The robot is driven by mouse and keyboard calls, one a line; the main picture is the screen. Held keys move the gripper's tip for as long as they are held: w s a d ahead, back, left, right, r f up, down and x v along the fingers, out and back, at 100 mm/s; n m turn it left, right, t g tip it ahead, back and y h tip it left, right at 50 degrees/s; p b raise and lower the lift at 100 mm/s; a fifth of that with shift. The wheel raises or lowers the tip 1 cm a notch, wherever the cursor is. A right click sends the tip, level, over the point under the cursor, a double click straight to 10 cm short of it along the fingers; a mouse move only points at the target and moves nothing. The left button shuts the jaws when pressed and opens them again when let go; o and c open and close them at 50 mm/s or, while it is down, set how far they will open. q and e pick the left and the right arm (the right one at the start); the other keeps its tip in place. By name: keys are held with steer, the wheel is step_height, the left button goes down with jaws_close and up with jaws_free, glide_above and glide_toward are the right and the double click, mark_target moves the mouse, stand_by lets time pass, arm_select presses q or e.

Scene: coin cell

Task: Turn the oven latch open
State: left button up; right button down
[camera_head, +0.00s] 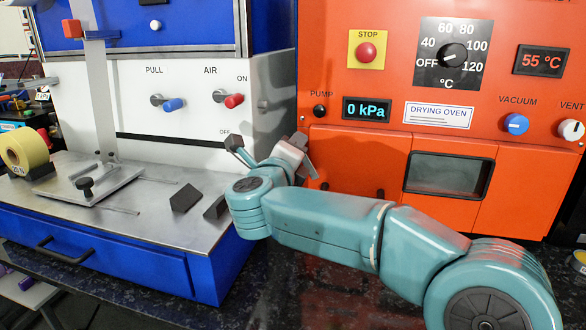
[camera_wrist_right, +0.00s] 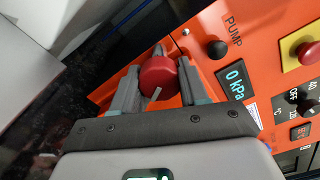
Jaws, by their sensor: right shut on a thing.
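The oven latch is a round red knob (camera_wrist_right: 158,77) with a white mark, near the left edge of the orange oven front in the right wrist view. My right gripper (camera_wrist_right: 159,70) has one finger on each side of the knob and is shut on it. In the head view my right gripper (camera_head: 284,155) is at the left edge of the drying oven (camera_head: 345,155), and the knob is hidden there. The oven door with its dark window (camera_head: 448,175) looks shut. My left gripper is not in view.
The oven panel has a pump button (camera_head: 320,111), a red stop button (camera_head: 366,52), a blue vacuum knob (camera_head: 515,123) and a vent knob (camera_head: 571,129). The display reads 0 kPa. A blue-and-white press (camera_head: 190,60) with a metal deck stands close at the left.

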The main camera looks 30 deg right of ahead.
steer(key=m+b, duration=0.2)
steer(key=shift+f+m+b, duration=0.3)
steer(key=shift+m, duration=0.1)
steer(key=shift+r+m+b, duration=0.1)
steer(key=shift+m+b, duration=1.25)
steer(key=shift+m, duration=0.35)
steer(key=c, duration=0.6)
jaws_free()
steer(key=shift+r, duration=0.1)
